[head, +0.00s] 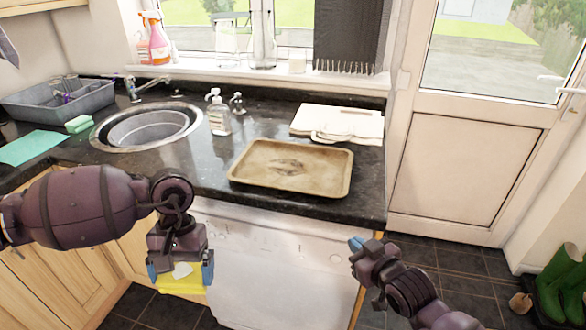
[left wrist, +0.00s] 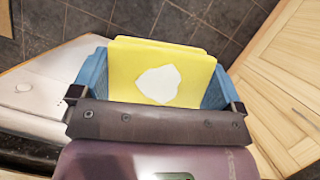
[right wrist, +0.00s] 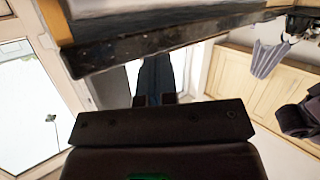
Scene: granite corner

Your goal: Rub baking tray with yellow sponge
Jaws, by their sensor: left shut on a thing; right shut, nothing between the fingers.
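The baking tray (head: 325,160) is a tan, shallow rectangular tray with a dark stain in its middle. It lies flat on the dark counter near the front edge. My left gripper (head: 181,272) is shut on the yellow sponge (head: 182,284), which hangs low in front of the cabinets, left of and below the tray. In the left wrist view the sponge (left wrist: 190,60) sits between blue fingers and carries a white patch. My right gripper (head: 356,244) is shut and empty, below the counter's front edge and to the right. In the right wrist view its fingers (right wrist: 155,80) are together.
Left of the tray, a soap bottle (head: 219,115) stands beside the round sink (head: 150,128). White boards (head: 340,122) lie behind the tray. A green sponge (head: 79,123) and a teal cloth (head: 32,147) lie at the left. Green boots (head: 560,285) stand at the far right.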

